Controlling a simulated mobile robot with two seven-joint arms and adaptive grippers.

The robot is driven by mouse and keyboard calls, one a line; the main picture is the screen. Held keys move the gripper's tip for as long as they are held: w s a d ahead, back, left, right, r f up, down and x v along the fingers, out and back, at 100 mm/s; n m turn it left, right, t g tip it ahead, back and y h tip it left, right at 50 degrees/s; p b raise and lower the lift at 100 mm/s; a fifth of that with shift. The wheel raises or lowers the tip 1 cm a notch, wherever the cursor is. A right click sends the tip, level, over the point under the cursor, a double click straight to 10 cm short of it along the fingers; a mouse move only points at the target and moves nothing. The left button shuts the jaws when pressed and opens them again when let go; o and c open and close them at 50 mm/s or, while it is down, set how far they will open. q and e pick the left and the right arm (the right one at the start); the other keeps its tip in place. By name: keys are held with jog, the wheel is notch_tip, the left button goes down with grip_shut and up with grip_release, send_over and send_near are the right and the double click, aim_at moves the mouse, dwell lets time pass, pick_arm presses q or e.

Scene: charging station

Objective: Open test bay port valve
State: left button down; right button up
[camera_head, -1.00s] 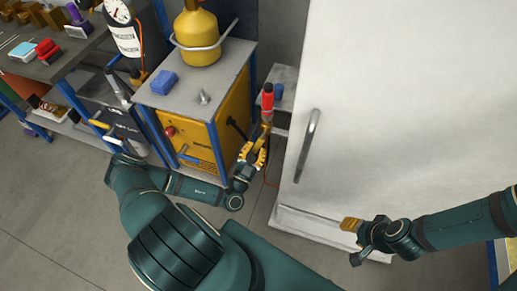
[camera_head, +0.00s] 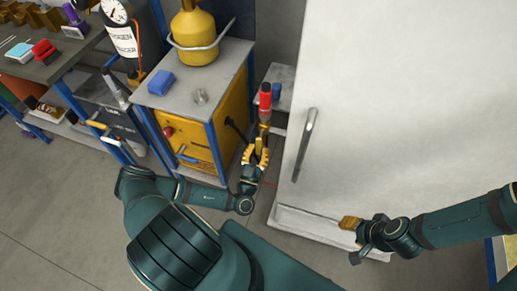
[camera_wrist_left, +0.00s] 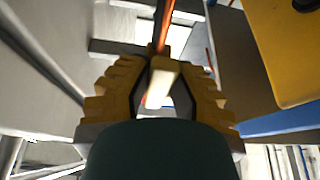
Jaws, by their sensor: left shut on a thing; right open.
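My left gripper (camera_head: 257,153) is in the gap between the yellow-fronted cabinet and the white cabinet. It is shut on a narrow part below a red, black-tipped piece (camera_head: 265,96). The left wrist view shows a pale block (camera_wrist_left: 162,82) between the ridged yellow fingers (camera_wrist_left: 160,95), with a thin orange-red strip beyond it. I cannot tell whether this held part is the port valve. My right gripper (camera_head: 349,223) is open and empty before the white cabinet's base.
The white cabinet (camera_head: 410,100) with a vertical grey handle (camera_head: 305,143) fills the right. A yellow tank (camera_head: 194,28) and a blue block (camera_head: 161,82) stand on the grey cabinet top. A workbench (camera_head: 60,65) is at left. Floor is clear at lower left.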

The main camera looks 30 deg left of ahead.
pick_arm(q)
jog(key=c, duration=0.8)
grip_release()
jog(key=v, duration=1.2)
